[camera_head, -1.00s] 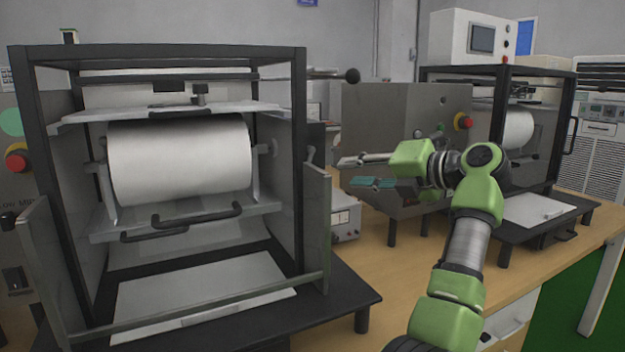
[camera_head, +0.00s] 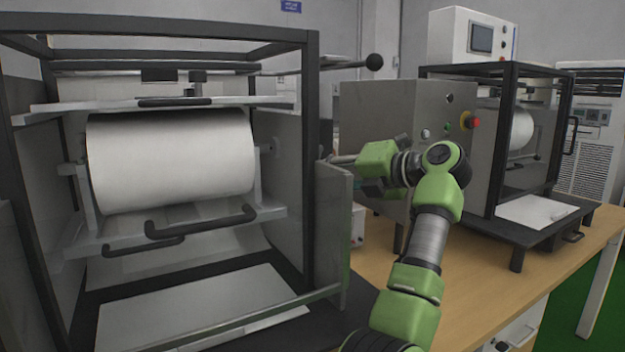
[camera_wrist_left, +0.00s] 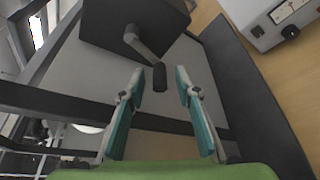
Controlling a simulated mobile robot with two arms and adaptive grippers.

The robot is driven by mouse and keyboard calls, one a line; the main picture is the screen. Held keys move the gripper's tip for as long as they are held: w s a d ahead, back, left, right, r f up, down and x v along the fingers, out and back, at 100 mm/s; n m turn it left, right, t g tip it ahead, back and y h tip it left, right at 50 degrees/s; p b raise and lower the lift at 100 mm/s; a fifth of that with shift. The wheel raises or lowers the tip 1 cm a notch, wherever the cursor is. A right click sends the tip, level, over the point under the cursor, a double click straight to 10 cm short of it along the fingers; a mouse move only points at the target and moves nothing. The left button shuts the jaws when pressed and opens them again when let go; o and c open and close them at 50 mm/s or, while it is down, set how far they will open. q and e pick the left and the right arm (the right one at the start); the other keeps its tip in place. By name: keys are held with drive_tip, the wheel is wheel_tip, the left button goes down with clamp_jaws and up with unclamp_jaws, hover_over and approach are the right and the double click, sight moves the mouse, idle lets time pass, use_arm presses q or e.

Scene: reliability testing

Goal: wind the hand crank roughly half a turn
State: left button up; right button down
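The hand crank shows in the left wrist view as a grey bent arm (camera_wrist_left: 144,46) with a dark cylindrical grip (camera_wrist_left: 160,77), mounted on a dark box (camera_wrist_left: 125,18) at the machine's side. My left gripper (camera_wrist_left: 159,74) is open, with teal-padded fingers on either side of the grip. Gaps show on both sides, so it does not appear clamped. In the head view my left gripper (camera_head: 350,170) points left at the right side of the near machine (camera_head: 312,100). The side panel partly hides its fingers, and the crank is hard to make out there. My right gripper is not in view.
The near machine holds a white roller (camera_head: 170,160) in a black frame. Its upright side panel (camera_head: 333,225) stands close to my left gripper. A grey cabinet (camera_head: 380,110) and a second framed machine (camera_head: 530,150) stand behind on the wooden table (camera_head: 470,280).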

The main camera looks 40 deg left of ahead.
use_arm(q)
drive_tip(key=shift+a+f, duration=0.1)
drive_tip(key=shift+a, duration=0.35)
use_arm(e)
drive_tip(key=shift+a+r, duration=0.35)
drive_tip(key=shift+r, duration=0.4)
use_arm(q)
clamp_jaws()
drive_tip(key=shift+s+a+r+m+y+p, duration=0.1)
drive_tip(key=shift+s+r+m+y+p, duration=0.2)
drive_tip(key=shift+m+p, duration=0.6)
drive_tip(key=shift+s+a+r+m+g+y+p, duration=0.2)
drive_tip(key=shift+s+m+g+y+p, duration=0.25)
drive_tip(key=shift+m+p, duration=0.65)
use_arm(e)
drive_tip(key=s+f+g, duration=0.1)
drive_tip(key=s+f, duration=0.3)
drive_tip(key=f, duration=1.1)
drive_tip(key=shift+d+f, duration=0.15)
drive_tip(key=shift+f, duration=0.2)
